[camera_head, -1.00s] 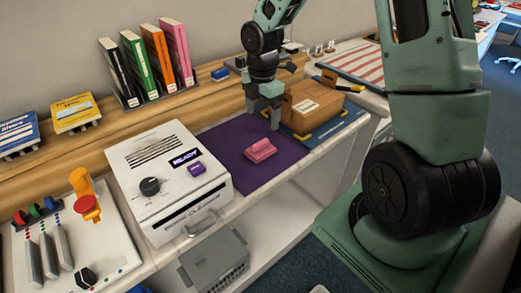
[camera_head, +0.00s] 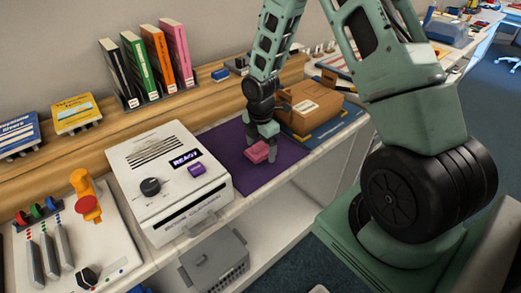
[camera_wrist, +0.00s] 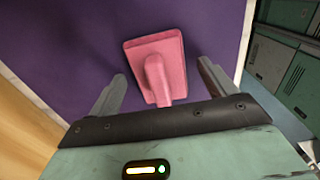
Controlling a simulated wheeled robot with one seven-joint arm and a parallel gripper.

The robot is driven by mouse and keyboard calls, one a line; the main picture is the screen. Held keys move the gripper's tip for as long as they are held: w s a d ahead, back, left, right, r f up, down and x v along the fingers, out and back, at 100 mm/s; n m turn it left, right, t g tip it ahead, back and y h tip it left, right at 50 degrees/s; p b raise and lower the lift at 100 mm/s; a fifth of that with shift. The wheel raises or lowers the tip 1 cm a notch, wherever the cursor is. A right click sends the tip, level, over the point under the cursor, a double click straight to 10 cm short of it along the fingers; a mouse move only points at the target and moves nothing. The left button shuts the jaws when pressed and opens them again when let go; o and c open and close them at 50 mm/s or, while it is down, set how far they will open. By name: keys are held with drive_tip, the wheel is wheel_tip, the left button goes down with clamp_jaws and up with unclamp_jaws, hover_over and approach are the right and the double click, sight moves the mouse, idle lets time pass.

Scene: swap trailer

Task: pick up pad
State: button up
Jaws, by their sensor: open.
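The pink pad (camera_head: 258,153) lies on the purple mat (camera_head: 225,140) and has a raised handle on top. In the wrist view the pad (camera_wrist: 170,55) shows its flat base away from me, with the handle pointing towards my gripper. My gripper (camera_head: 263,148) is directly over the pad with its fingers pointing down. In the wrist view my gripper (camera_wrist: 160,85) is open, with one finger on each side of the handle and a gap on both sides. In the head view the fingers partly cover the pad.
A white box machine (camera_head: 170,180) with a knob and a READY display stands left of the mat. A cardboard box (camera_head: 310,103) is close on the right, on a blue mat (camera_head: 335,125). Several upright books (camera_head: 145,65) stand behind on the wooden ledge.

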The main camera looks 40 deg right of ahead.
sight(260, 143)
drive_tip(key=c, duration=1.1)
wheel_tip(260, 143, up, 10)
drive_tip(key=shift+r, duration=0.1)
